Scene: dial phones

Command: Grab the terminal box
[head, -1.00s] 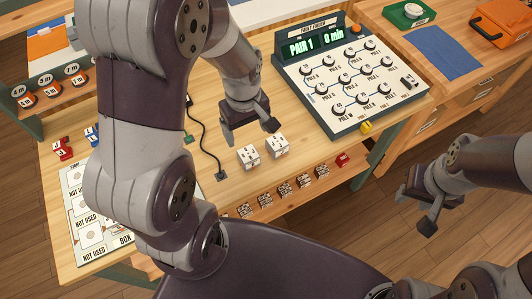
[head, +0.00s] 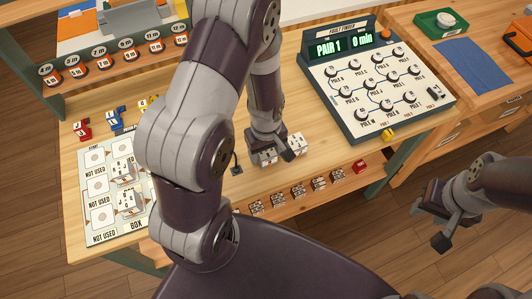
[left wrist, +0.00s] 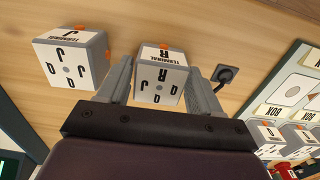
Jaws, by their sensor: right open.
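A white and grey terminal box marked R (left wrist: 160,75) is between the two fingers of my left gripper (left wrist: 160,80) in the left wrist view. Only thin gaps show beside it, and I cannot tell whether the fingers press on it. In the head view my left gripper (head: 266,158) is down at the table over this box, mostly hiding it. A second terminal box marked J (left wrist: 70,60) stands beside it, outside the fingers; it also shows in the head view (head: 298,143). My right gripper (head: 440,225) is open and empty, off the table's right side.
The fault finder panel (head: 375,85) stands at the table's back right. A board (head: 97,160) with two white boxes lies at left. A black plug (left wrist: 224,73) lies close beside the R box. Several small printed blocks (head: 298,191) line the front shelf.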

